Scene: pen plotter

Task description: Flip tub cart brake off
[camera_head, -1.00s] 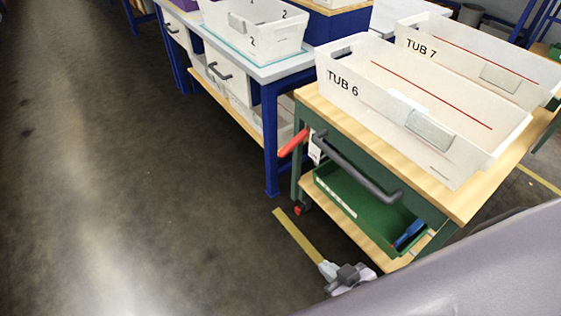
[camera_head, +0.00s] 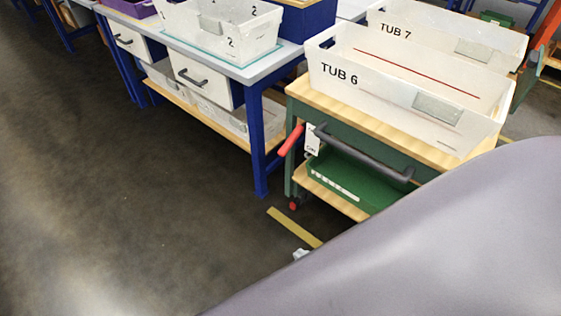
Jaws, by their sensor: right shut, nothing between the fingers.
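The tub cart (camera_head: 288,180) is green with wooden shelves and stands right of centre. A red lever (camera_head: 291,140) sticks out at its near left corner, slanting down to the left, beside a small white tag (camera_head: 312,140) and the dark push handle (camera_head: 365,155). A red part (camera_head: 293,206) shows at the caster below. Only a pale tip of my right gripper (camera_head: 300,254) shows, low over the floor, apart from the lever; it is shut and empty. My grey arm hides the rest of it and the cart's lower right. My left gripper is out of view.
Tub 6 (camera_head: 395,88) and Tub 7 (camera_head: 450,38) sit on the cart top, with a green bin (camera_head: 355,180) below. A blue-legged workbench (camera_head: 260,150) stands close on the left. A yellow floor strip (camera_head: 290,226) lies in front. The left floor is clear.

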